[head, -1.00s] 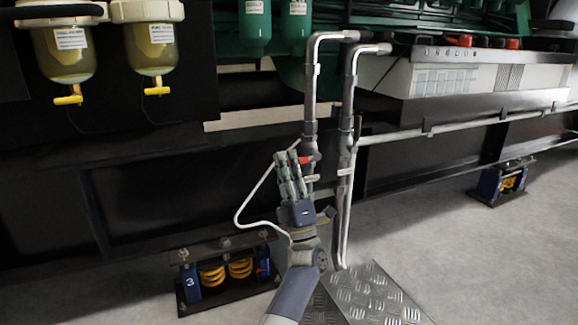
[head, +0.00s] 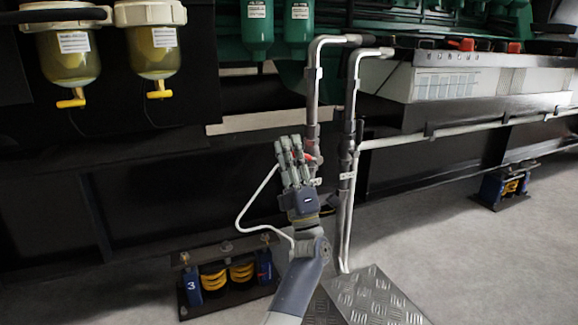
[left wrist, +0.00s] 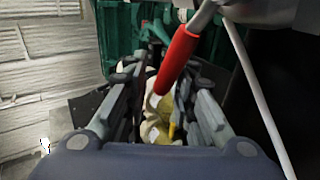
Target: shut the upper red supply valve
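The red valve handle (head: 311,159) is on the left of two upright grey pipes (head: 313,110). It is small and partly hidden by my left gripper (head: 290,142) in the head view. In the left wrist view the red lever (left wrist: 178,58) slants down from the pipe at upper right, its lower end between the fingers. My left gripper (left wrist: 163,85) is open there, with a finger on each side of the lever. I cannot tell whether either finger touches it. My right gripper is not in view.
A thin white hose (head: 243,210) loops left of the pipes. A second upright pipe (head: 347,130) stands close on the right. A metal tread plate (head: 375,298) and a spring mount (head: 228,273) are below. Two yellow-handled filter bowls (head: 153,60) hang at upper left.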

